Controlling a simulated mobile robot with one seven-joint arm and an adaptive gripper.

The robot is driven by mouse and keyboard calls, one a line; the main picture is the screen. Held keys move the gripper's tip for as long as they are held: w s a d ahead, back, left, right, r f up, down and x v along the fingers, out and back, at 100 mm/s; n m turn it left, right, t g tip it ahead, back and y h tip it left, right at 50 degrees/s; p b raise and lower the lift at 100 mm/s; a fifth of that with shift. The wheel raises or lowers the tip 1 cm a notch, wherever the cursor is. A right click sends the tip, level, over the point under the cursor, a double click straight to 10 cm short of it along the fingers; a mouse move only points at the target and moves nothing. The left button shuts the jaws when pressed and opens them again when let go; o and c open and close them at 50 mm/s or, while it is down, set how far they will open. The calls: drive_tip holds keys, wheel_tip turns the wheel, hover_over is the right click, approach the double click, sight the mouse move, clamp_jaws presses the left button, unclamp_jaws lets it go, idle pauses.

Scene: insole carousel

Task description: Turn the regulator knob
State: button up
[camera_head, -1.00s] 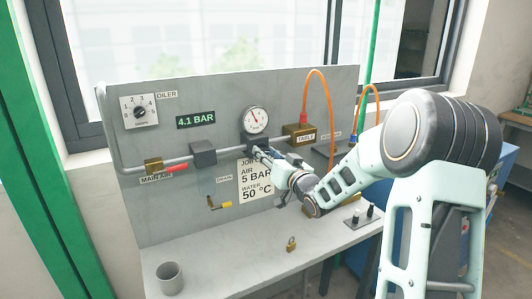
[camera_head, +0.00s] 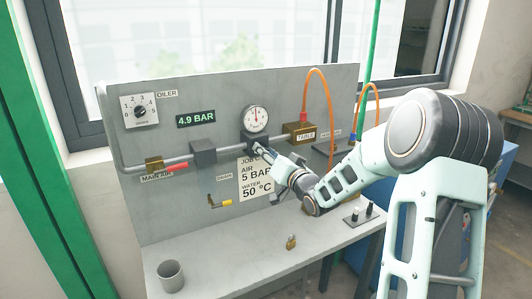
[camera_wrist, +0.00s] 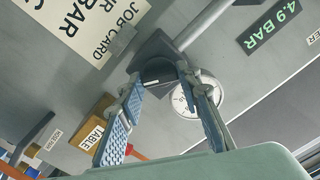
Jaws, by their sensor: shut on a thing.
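The regulator is a dark block (camera_head: 248,143) on the grey pipe, below a round white gauge (camera_head: 256,119). In the wrist view its dark round knob (camera_wrist: 154,71) with a pale mark sits between my fingertips. My gripper (camera_head: 261,149) is shut on the knob, one blue-padded finger on each side; it also shows in the wrist view (camera_wrist: 159,78). In the head view the gripper mostly hides the knob. The green display (camera_head: 196,119) reads 4.9 BAR. The job card (camera_head: 255,185) says air 5 BAR and water 50 °C, and my gripper partly covers it.
A brass table fitting (camera_head: 299,133) with an orange hose is right of the gauge. The main air valve (camera_head: 155,164) with a red handle and the oiler dial (camera_head: 139,110) are at left. A cup (camera_head: 170,276) and a padlock (camera_head: 291,241) stand on the bench.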

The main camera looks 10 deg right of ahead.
drive_tip(key=o, duration=1.2)
drive_tip(key=shift+c, duration=0.2)
drive_tip(key=v, duration=1.2)
drive_tip(key=shift+d, duration=0.1)
